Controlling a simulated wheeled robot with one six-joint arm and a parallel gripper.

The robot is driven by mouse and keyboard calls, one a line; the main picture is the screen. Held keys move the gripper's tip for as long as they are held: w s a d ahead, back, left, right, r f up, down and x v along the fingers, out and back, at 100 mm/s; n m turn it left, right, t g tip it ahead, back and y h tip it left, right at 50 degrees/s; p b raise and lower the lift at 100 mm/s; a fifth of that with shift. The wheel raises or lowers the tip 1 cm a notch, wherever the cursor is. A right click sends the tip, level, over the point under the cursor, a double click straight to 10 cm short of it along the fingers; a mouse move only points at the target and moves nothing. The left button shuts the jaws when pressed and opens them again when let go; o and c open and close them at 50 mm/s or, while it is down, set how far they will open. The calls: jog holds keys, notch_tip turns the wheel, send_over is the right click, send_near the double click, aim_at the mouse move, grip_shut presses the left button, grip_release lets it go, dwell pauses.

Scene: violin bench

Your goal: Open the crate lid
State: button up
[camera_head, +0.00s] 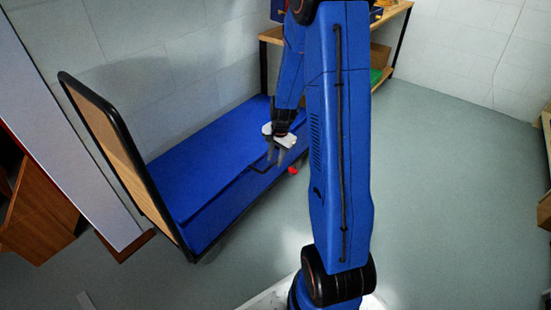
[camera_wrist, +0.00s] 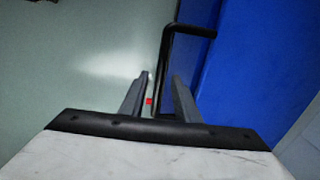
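A long blue crate-like body with a flat blue top (camera_head: 205,145) lies along the wall in the head view. The top looks closed, though I cannot clearly make out a lid seam. Its blue surface fills the right of the wrist view (camera_wrist: 262,60). A black bar handle (camera_wrist: 166,55) bends toward that surface. My gripper (camera_head: 279,158) points down at the near edge of the blue top. In the wrist view my gripper (camera_wrist: 160,76) has its two fingers apart, with the handle between them. I cannot tell whether either finger touches it.
A wooden panel in a black tube frame (camera_head: 105,137) stands upright at the left end. A small red part (camera_head: 292,170) is near the gripper. A wooden shelf (camera_head: 393,12) stands behind. A brown cabinet (camera_head: 38,215) is at left. The floor at right (camera_head: 450,190) is clear.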

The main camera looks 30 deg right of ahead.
jog(key=shift+c, duration=0.2)
grip_shut()
